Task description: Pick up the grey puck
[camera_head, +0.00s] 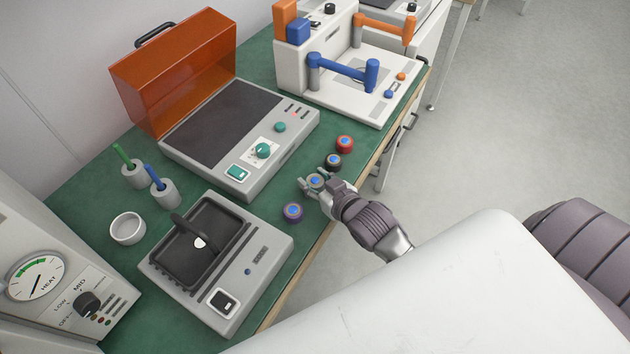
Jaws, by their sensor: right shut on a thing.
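The grey puck (316,181), with a blue centre on top, is near the right edge of the green bench top. My right gripper (315,179) comes from the lower right and is shut on it, one finger on each side. I cannot tell whether the puck touches the bench or is slightly raised. My left gripper is not in view.
A dark puck (334,161) and a red puck (345,144) stand just behind the gripper; a purple puck (293,212) stands in front. A grey device with a teal knob (263,150) and a black-tray device (258,257) flank the row on the left. The bench edge is close on the right.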

